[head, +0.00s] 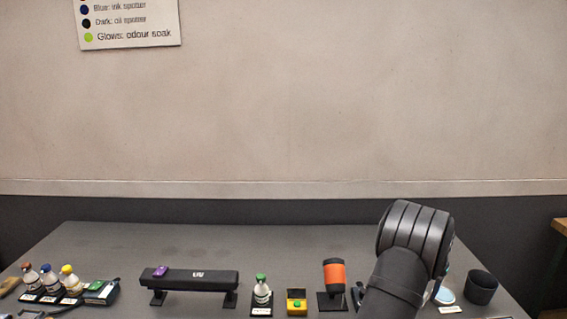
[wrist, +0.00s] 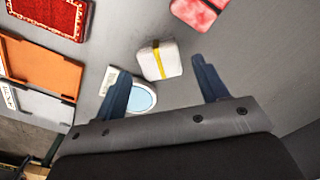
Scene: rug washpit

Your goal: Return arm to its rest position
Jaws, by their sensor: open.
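My gripper (wrist: 164,94) shows in the wrist view with its two blue fingers spread apart and nothing between them. Below it lie a white block with a yellow band (wrist: 159,60) and a round pale blue dish (wrist: 141,98); the left finger partly overlaps the dish. In the head view my arm rises at the lower right and hides part of the table; the gripper itself cannot be made out there.
The grey table (head: 210,240) holds bottles (head: 68,279), a UV bar on feet (head: 195,279), a green-capped bottle (head: 262,291), a yellow button box (head: 297,302), an orange-and-black tool (head: 334,275) and a dark cup (head: 480,287). The wrist view shows a red rug (wrist: 52,22) and orange panel (wrist: 40,64).

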